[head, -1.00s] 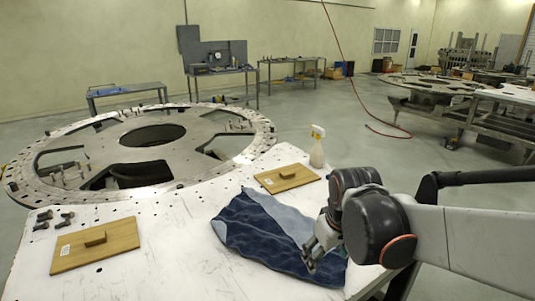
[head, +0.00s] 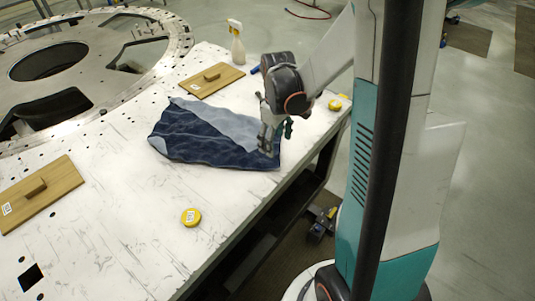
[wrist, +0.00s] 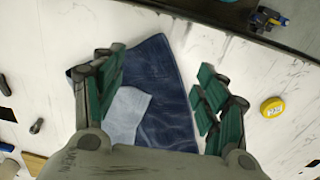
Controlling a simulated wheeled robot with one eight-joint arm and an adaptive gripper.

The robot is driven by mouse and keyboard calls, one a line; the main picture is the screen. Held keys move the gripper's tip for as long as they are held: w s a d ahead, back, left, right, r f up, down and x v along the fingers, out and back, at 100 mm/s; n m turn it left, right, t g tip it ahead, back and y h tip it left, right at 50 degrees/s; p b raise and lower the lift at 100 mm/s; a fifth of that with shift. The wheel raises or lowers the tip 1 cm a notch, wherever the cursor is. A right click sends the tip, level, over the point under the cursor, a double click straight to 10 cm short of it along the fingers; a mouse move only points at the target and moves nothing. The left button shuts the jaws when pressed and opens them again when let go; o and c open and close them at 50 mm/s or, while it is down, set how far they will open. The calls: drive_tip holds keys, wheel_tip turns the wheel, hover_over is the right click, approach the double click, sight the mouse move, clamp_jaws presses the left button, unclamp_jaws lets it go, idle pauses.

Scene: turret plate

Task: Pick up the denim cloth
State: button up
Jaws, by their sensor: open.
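The denim cloth (head: 200,142) lies spread on the white table, dark blue with a paler folded-over part. In the head view my gripper (head: 270,142) points down at the cloth's right end. In the wrist view the cloth (wrist: 160,85) shows between and beyond the open green-padded fingers of my gripper (wrist: 158,100). The fingers are apart and hold nothing. I cannot tell whether the fingertips touch the cloth.
Another yellow roll (head: 335,104) sits near the right edge. A round metal plate (head: 110,60) stands behind.

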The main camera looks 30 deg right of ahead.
drive_tip(key=b, duration=0.7)
approach(275, 169)
drive_tip(key=shift+w+f, duration=0.1)
drive_tip(key=shift+f, duration=2.6)
drive_tip(key=shift+f+b, duration=1.05)
drive_tip(key=shift+b, duration=0.05)
drive_tip(key=shift+r, duration=0.1)
drive_tip(key=c, duration=0.9)
wheel_tip(275, 169, up, 3)
drive_tip(key=p, duration=0.2)
drive_tip(key=shift+r+p, duration=0.2)
drive_tip(key=shift+p, duration=0.15)
clamp_jaws()
wheel_tip(275, 169, up, 9)
drive_tip(key=p, duration=0.5)
drive_tip(key=shift+f, duration=0.2)
